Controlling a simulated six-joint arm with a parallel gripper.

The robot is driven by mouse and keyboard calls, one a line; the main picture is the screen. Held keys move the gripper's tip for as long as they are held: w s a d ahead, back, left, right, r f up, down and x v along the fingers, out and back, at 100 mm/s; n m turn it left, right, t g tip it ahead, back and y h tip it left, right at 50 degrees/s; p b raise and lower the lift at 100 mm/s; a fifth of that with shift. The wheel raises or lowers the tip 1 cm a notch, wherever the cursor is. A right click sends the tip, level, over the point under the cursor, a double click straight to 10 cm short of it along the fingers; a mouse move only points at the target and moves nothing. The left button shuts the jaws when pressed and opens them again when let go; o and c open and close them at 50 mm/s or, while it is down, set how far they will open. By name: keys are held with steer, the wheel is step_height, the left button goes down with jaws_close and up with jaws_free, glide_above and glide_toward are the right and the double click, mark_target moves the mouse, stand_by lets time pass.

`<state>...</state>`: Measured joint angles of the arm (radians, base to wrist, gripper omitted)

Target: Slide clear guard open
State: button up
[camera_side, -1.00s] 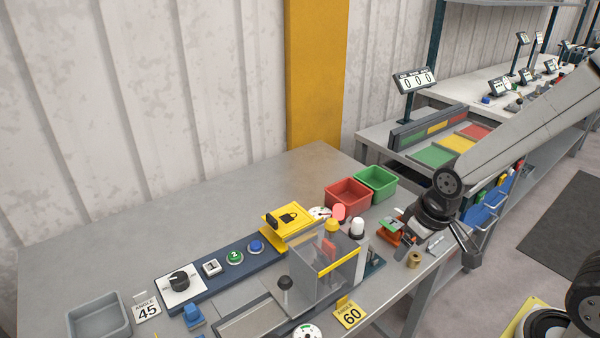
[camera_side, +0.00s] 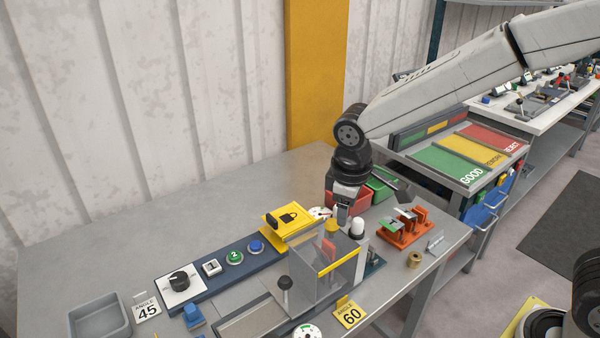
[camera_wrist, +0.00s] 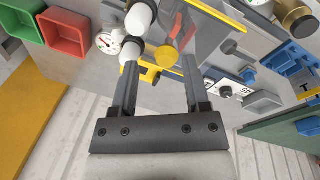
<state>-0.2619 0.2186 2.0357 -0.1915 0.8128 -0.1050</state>
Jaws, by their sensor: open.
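The clear guard (camera_side: 342,274) is a see-through box with a yellow strip along its upper front edge, standing on the bender in the side view. A red part shows through it. My gripper (camera_side: 342,214) is above and behind the guard, close to the yellow dome (camera_side: 331,226). In the wrist view my gripper (camera_wrist: 160,68) has its two fingers apart with nothing held between them. A yellow bar and an orange dome (camera_wrist: 165,55) lie beyond the fingertips. A see-through panel (camera_wrist: 207,30) shows past them; contact with the guard cannot be told.
A yellow lock-marked box (camera_side: 288,220) is left of my gripper. Red (camera_side: 358,201) and green (camera_side: 381,188) bins stand behind it. The back left of the table is clear.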

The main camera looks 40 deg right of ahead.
mark_target(332, 220)
steer(key=shift+w+a+r+n+h, duration=0.15)
steer(key=shift+w+a+r+n, duration=0.2)
steer(key=shift+w+a, duration=0.2)
steer(key=shift+w+a+r+n+h, duration=0.15)
steer(key=shift+w+a+r+n, duration=0.1)
steer(key=shift+w+a+r, duration=0.25)
steer(key=shift+s+f, duration=0.1)
steer(key=shift+w+d+f, duration=0.15)
steer(key=shift+d+f, duration=0.05)
steer(key=shift+f, duration=1.05)
steer(key=shift+w+d+f, duration=0.1)
steer(key=shift+d+f, duration=0.1)
steer(key=shift+f, duration=1.1)
steer(key=shift+w+d+f, duration=0.15)
steer(key=shift+d+f, duration=0.05)
steer(key=shift+f, duration=1.05)
jaws_close()
